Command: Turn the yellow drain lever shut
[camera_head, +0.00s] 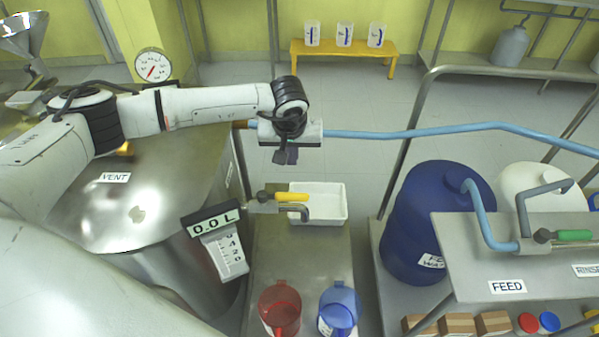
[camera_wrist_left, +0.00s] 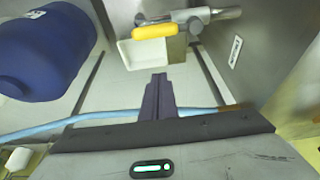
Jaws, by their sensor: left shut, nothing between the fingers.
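The yellow drain lever (camera_head: 291,197) sits on the drain valve at the right side of the steel tank (camera_head: 150,200). Its handle lies roughly along the drain pipe, above the bent spout (camera_head: 300,209). In the left wrist view the yellow lever (camera_wrist_left: 155,32) shows at the top, above the white tray. My left gripper (camera_head: 287,157) is shut and empty, higher in the picture than the lever and apart from it. Its closed dark fingers (camera_wrist_left: 157,90) point toward the lever side in the wrist view. My right gripper is not in view.
A white tray (camera_head: 332,217) lies below the spout. A 0.0 L display (camera_head: 211,222) stands left of the lever. A red jug (camera_head: 280,308) and a blue jug (camera_head: 339,308) stand in front. A blue hose (camera_head: 400,134) runs behind my gripper. A blue drum (camera_head: 410,225) stands right.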

